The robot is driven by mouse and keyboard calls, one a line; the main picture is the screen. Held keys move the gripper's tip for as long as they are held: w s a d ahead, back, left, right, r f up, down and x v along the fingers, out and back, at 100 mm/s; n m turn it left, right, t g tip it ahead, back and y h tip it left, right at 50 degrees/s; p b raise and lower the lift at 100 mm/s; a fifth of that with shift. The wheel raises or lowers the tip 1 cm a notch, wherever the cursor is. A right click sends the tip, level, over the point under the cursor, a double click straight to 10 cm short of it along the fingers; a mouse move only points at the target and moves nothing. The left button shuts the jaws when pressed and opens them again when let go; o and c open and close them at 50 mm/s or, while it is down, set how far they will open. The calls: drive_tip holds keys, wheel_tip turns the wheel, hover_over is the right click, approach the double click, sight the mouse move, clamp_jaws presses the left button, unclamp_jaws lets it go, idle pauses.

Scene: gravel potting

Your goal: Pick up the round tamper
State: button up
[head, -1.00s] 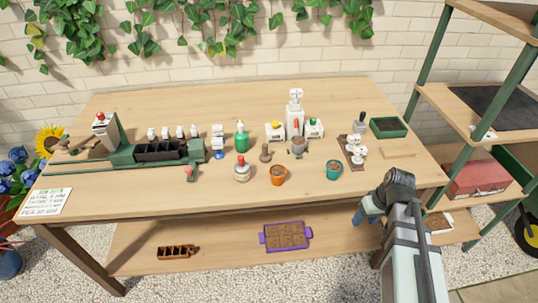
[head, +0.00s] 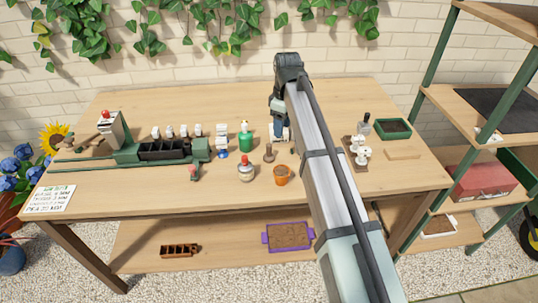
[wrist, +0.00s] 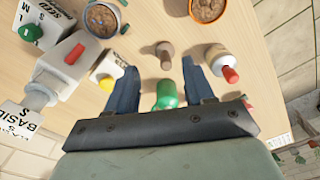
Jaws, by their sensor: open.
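The round tamper (head: 269,153), a small brown piece with a round base and upright handle, stands on the table between the green bottle and the orange pot. In the wrist view the tamper (wrist: 165,52) shows from above, just beyond the fingertips and roughly centred between them. My gripper (wrist: 160,66) is open and empty, pointing down over the table. In the head view my gripper (head: 278,128) is at the back middle, right of and behind the tamper.
The green bottle (wrist: 167,95) appears between my fingers, below them. A red-capped bottle (wrist: 218,60) stands close by on the right, and a yellow-knobbed white box (wrist: 106,66) on the left. The orange pot (head: 282,175) stands near the tamper.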

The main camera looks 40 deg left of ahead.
sight(269, 144)
drive_tip(key=s+a+r+n, duration=0.1)
drive_tip(key=a, duration=0.3)
wheel_tip(269, 144, down, 8)
drive_tip(key=shift+s+d, duration=0.1)
drive_tip(key=shift+s, duration=0.05)
drive_tip(key=shift+s+a+f, duration=0.1)
drive_tip(key=shift+a+f, duration=0.05)
drive_tip(key=shift+f, duration=1.2)
drive_tip(key=shift+a+f, duration=0.1)
drive_tip(key=shift+f, duration=1.2)
drive_tip(key=shift+c, duration=0.2)
clamp_jaws()
